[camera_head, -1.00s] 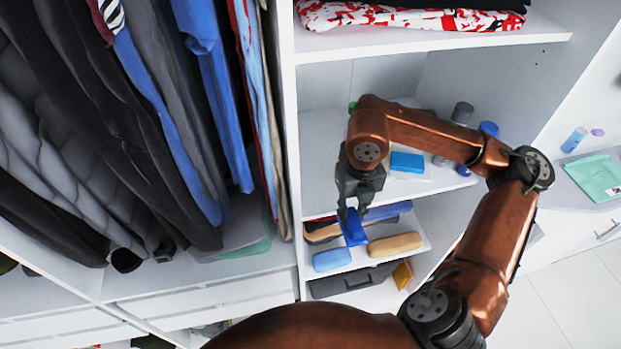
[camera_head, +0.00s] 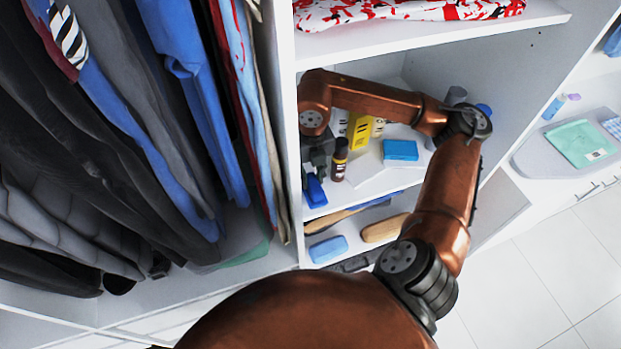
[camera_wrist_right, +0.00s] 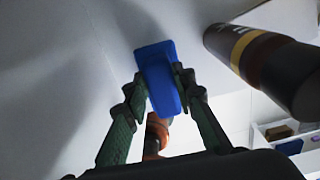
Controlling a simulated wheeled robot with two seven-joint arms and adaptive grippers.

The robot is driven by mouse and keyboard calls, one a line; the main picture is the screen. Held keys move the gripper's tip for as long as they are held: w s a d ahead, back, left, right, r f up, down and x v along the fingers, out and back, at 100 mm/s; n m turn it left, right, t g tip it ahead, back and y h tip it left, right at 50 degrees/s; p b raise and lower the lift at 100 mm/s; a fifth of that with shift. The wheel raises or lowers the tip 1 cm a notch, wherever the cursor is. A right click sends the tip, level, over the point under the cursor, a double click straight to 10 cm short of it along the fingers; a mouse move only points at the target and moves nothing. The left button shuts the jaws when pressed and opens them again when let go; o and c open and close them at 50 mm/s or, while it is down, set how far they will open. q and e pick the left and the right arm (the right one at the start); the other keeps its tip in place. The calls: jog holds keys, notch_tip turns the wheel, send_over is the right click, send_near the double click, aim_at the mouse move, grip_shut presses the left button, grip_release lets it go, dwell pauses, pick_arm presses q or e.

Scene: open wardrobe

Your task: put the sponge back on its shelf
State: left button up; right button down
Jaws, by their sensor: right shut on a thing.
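The blue sponge (camera_head: 315,192) is a small block with a rounded part on a flat plate. My right gripper (camera_head: 314,174) is shut on it, at the left end of the middle shelf (camera_head: 368,188), left of a dark bottle (camera_head: 339,160). In the right wrist view the sponge (camera_wrist_right: 163,85) sits between both fingers (camera_wrist_right: 160,92), with a white surface behind it. I cannot tell whether it touches that surface. My forearm hides part of the shelf behind. My left gripper is not in view.
The dark bottle (camera_wrist_right: 265,65) stands close to the right of the sponge. A yellow box (camera_head: 360,131) and a bright blue box (camera_head: 401,150) are on the same shelf. Below lie a light blue block (camera_head: 328,248) and a brown brush (camera_head: 384,228). Hanging clothes (camera_head: 130,130) fill the left.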

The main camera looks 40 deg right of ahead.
aim_at(310, 178)
jog(key=shift+w+a+f, duration=0.1)
jog(key=shift+w+f, duration=0.05)
jog(key=shift+f, duration=0.45)
jog(key=c, duration=2)
grip_release()
jog(key=o, duration=0.3)
jog(key=shift+w, duration=0.1)
jog(key=shift+o, duration=0.4)
jog(key=shift+r, duration=0.5)
notch_tip(310, 178, up, 5)
jog(key=shift+r+b, duration=0.15)
jog(key=shift+b, duration=0.6)
jog(key=shift+r, duration=0.65)
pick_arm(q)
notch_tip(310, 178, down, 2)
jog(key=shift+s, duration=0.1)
